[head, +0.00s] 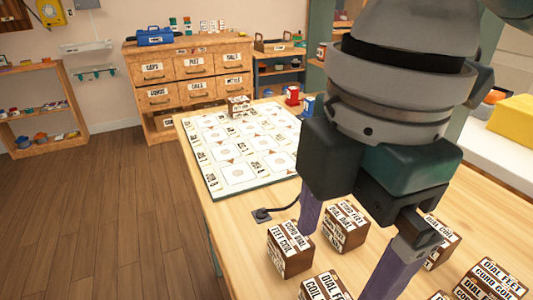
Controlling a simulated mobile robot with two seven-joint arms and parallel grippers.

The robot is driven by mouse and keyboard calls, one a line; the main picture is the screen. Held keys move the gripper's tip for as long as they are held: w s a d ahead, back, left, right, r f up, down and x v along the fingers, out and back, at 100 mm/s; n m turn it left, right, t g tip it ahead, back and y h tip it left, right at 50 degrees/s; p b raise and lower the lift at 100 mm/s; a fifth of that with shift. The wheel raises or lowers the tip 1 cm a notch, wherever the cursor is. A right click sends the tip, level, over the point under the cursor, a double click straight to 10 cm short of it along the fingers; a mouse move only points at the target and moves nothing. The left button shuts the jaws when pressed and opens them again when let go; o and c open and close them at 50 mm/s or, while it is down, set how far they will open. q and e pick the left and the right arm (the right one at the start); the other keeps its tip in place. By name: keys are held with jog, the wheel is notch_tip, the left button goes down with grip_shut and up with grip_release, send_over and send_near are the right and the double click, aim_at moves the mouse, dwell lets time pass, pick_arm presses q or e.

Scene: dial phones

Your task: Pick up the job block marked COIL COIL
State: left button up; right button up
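Several dark brown blocks with white word labels stand on the wooden table. One block (290,250) reads CORD DIAL and FEET COIL; another (347,226) reads CORD DIAL and DIAL DIAL. A front block (324,287) shows COIL DIAL, a right one (441,242) shows DIAL COIL, and one at the lower right (490,281) shows DIAL FEET and CORD COIL. I cannot make out a COIL COIL label on any face. My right gripper (342,262) is open above the blocks, its purple fingers wide apart. It hides part of the table. My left gripper is out of view.
A white board (240,172) with printed squares lies on the table (225,222), with a block (238,106) at its far edge. A red item (292,95) and a blue item (307,106) stand beyond it. A labelled drawer cabinet (190,80) stands behind.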

aim_at(330, 296)
jog(key=shift+w+d+r, duration=0.1)
jog(key=shift+w+d, duration=0.25)
jog(key=shift+w, duration=0.05)
jog(key=shift+w+d+h, duration=0.1)
jog(key=shift+h, duration=0.2)
notch_tip(330, 296, down, 10)
jog(key=b, duration=0.2)
jog(key=shift+d+r+b, duration=0.1)
jog(key=shift+d+b, duration=0.05)
jog(key=shift+b, duration=0.25)
jog(key=shift+c, duration=0.4)
jog(key=c, duration=1.4)
